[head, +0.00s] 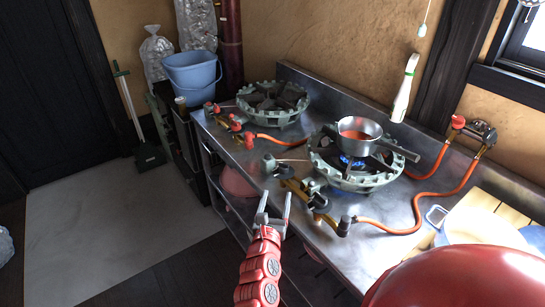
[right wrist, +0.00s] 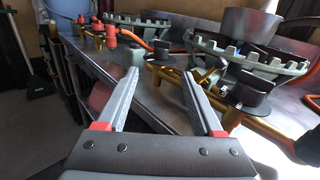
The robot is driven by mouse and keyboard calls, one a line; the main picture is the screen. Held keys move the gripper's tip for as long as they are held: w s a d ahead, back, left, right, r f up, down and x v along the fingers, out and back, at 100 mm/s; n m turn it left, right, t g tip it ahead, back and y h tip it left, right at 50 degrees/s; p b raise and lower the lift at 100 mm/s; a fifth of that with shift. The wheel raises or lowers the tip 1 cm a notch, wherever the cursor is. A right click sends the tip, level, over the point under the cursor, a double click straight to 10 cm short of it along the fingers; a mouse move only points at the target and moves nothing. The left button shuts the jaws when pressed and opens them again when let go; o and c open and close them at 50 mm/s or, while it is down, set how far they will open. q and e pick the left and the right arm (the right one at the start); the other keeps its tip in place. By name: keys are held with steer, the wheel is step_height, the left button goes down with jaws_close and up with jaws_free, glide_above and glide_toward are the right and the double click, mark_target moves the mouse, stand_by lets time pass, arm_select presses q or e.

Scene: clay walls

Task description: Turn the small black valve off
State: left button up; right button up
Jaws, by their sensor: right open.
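The near burner (head: 345,180) has a brass gas pipe with black valve knobs on its front left side. A smaller black valve (head: 269,163) is at the pipe's left end, and it also shows in the right wrist view (right wrist: 163,48). A larger black knob (head: 318,201) sits further right, also in the right wrist view (right wrist: 251,88). A blue flame (head: 350,160) burns under the pot. My right gripper (head: 275,208) is open and empty in front of the counter edge, below and apart from the valves. Its fingers show in the right wrist view (right wrist: 160,74). My left gripper is out of view.
A metal pot (head: 372,143) with red contents stands on the near burner, its handle pointing right. A second burner (head: 272,100) with red valves (head: 235,124) is further back. Orange hoses (head: 405,228) run across the steel counter. A blue bucket (head: 192,74) stands at the back left.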

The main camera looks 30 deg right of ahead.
mark_target(284, 167)
steer(key=x, duration=1.6)
steer(key=shift+w+d, duration=0.2)
steer(key=shift+d, duration=0.2)
jaws_close()
